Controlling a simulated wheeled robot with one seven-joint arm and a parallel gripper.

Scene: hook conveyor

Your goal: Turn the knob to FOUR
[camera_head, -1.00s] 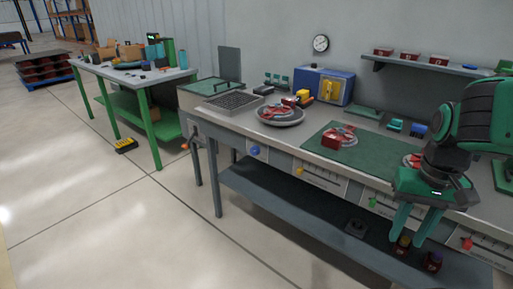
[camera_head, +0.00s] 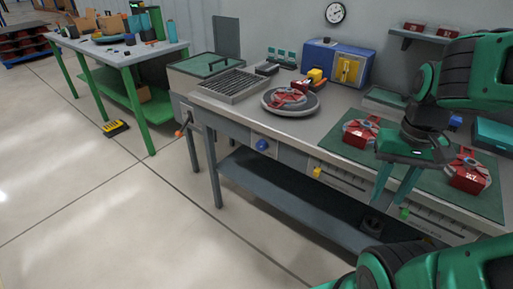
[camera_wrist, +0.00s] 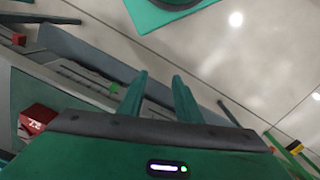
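A round blue knob (camera_head: 262,145) sits on the front panel of the workbench (camera_head: 228,118), below the turntable. Its marks are too small to read. A yellow slider knob (camera_head: 317,172) and a green slider knob (camera_head: 404,213) are on panels further right; the green one also shows in the wrist view (camera_wrist: 114,87). My gripper (camera_head: 390,202) points down in front of the bench, right of the blue knob and apart from it. Its two fingers are apart with nothing between them, as the wrist view also shows (camera_wrist: 160,76). The blue knob is not visible in the wrist view.
An orange-tipped handle (camera_head: 178,133) sticks out at the bench's left end. A round turntable (camera_head: 291,101) with a red part and a green mat (camera_head: 415,178) are on top. A lower shelf (camera_head: 285,190) runs underneath. The floor in front and left is open.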

